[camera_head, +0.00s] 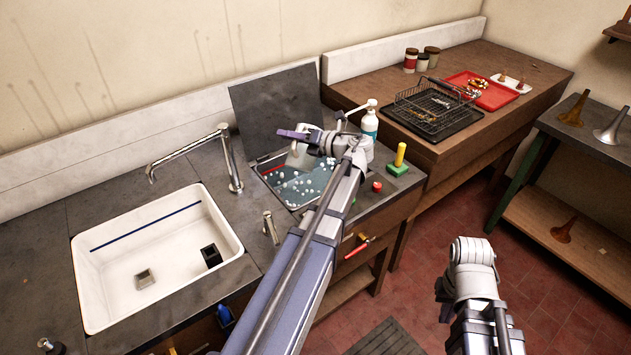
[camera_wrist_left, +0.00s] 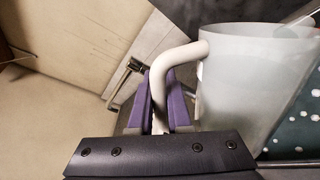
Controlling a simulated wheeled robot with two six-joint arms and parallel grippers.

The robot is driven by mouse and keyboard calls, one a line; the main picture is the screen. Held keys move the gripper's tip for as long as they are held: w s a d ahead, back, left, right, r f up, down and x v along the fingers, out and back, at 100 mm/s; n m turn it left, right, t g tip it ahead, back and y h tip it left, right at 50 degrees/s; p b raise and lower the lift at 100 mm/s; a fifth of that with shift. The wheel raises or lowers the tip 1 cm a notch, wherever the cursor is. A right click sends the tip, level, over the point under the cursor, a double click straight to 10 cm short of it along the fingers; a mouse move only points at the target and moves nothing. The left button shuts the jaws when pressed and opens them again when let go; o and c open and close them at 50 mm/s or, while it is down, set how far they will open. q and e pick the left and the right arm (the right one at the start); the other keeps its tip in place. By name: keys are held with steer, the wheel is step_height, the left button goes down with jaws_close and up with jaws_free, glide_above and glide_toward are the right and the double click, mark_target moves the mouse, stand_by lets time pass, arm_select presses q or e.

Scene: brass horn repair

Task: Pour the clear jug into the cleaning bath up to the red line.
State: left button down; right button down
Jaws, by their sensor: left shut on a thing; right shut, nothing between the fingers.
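The clear jug (camera_head: 299,157) hangs over the cleaning bath (camera_head: 290,184), an inset basin with bluish liquid and white bubbles. A short stretch of the red line (camera_head: 272,168) shows on the bath's inner wall. My left gripper (camera_head: 293,134) is shut on the jug's white handle; in the left wrist view its purple fingers (camera_wrist_left: 160,100) pinch the handle beside the jug body (camera_wrist_left: 250,85). I see no stream from the jug; its exact tilt and contents are unclear. My right gripper (camera_head: 470,265) is far right of the bath, empty, its fingertips not clearly visible.
A raised dark lid (camera_head: 278,100) stands behind the bath. A tap (camera_head: 230,165) and white sink (camera_head: 160,250) are at left. A white bottle (camera_head: 369,124) and a green block with yellow peg (camera_head: 399,160) stand right of the bath. A wire basket (camera_head: 432,108) sits farther right.

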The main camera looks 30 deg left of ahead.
arm_select(q)
steer(key=shift+w+r+p, duration=0.15)
steer(key=shift+r+p, duration=0.15)
steer(key=shift+w+r+m, duration=0.15)
steer(key=shift+r+m, duration=0.05)
steer(key=shift+m, duration=0.2)
steer(key=shift+w+r+p, duration=0.1)
steer(key=shift+r+p, duration=0.15)
steer(key=shift+p, duration=0.25)
stand_by(0.4)
steer(key=shift+w+r+m+g, duration=0.15)
steer(key=shift+m+g, duration=0.15)
steer(key=shift+w+a+r+p, duration=0.1)
steer(key=shift+r+p, duration=0.05)
steer(key=shift+p, duration=0.25)
stand_by(0.4)
steer(key=shift+w+r+m, duration=0.15)
steer(key=shift+r+m, duration=0.05)
steer(key=shift+m, duration=0.1)
steer(key=shift+p, duration=0.3)
steer(key=shift+w+r, duration=0.2)
stand_by(0.3)
steer(key=shift+w+r+m+p, duration=0.2)
steer(key=shift+m+p, duration=0.2)
steer(key=shift+p, duration=0.05)
